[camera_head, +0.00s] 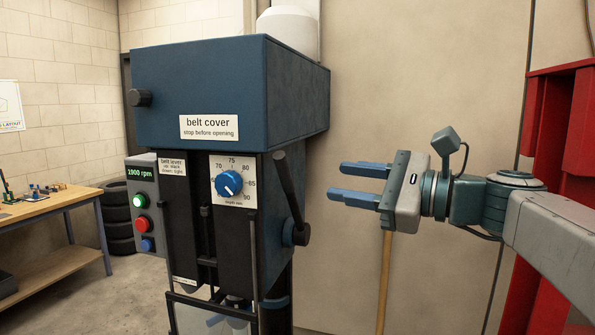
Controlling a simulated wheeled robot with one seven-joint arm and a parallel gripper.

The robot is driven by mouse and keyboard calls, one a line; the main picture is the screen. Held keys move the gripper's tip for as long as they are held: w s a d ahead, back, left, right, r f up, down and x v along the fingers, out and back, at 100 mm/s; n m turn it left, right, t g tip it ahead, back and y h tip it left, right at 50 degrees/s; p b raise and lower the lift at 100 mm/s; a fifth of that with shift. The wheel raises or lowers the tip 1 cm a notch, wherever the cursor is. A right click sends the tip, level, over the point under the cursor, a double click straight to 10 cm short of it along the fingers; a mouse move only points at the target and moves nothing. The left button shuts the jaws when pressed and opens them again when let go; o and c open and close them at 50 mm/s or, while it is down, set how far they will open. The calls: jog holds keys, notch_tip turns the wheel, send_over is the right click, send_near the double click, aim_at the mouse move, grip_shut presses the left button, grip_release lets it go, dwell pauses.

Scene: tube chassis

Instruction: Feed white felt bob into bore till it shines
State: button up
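A blue and black drill-press-like machine (225,100) with a "belt cover" label fills the middle. Its display (141,172) reads 1900 rpm. Below it are green (139,200), red (141,223) and blue (147,245) buttons. A blue dial (229,184) has a numbered scale around it. A dark lever (287,190) rises from a hub on the machine's right side. My gripper (338,182) is open and empty, right of this lever, with fingers pointing left and apart from the machine. I cannot make out the white felt bob or the bore; the machine's lower part is cut off.
A wooden workbench (50,205) with small items stands at the left, beside stacked black tyres (117,220). An upright wooden pole (385,285) shows below my gripper. Bare wall is behind.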

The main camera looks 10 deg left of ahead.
aim_at(290, 175)
jog(key=p+x, duration=0.3)
jog(key=x, duration=0.9)
jog(key=shift+f, duration=0.1)
grip_shut()
